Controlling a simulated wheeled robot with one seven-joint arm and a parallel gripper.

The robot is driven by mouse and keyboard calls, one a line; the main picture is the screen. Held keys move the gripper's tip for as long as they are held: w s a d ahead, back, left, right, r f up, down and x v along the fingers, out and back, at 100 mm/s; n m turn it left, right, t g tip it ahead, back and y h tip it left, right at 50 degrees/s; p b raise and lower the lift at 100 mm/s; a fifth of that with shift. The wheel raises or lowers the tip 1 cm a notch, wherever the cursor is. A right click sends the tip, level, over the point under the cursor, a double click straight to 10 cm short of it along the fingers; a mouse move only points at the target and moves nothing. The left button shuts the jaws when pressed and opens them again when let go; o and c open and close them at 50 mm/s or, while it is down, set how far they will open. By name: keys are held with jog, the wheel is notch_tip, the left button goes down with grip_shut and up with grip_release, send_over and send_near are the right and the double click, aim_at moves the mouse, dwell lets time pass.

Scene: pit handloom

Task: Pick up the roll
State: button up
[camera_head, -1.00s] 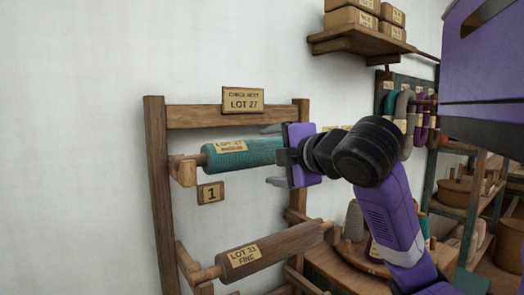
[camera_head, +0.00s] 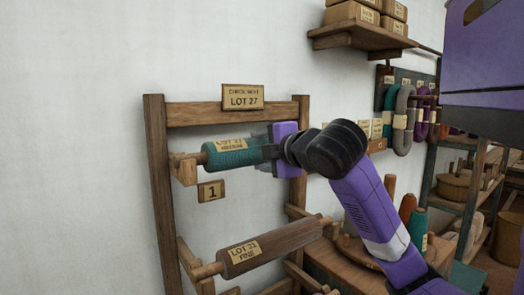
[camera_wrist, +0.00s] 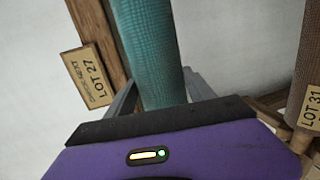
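A brown LOT 31 roll (camera_head: 272,247) lies on lower pegs. The rack's left post (camera_head: 158,190) and right post (camera_head: 299,185) flank the rolls. A shelf with boxes (camera_head: 357,38) hangs above right. A work table with spools (camera_head: 408,210) stands right.

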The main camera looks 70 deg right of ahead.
grip_shut()
jog(key=shift+r, duration=0.1)
jog(key=shift+r, duration=0.1)
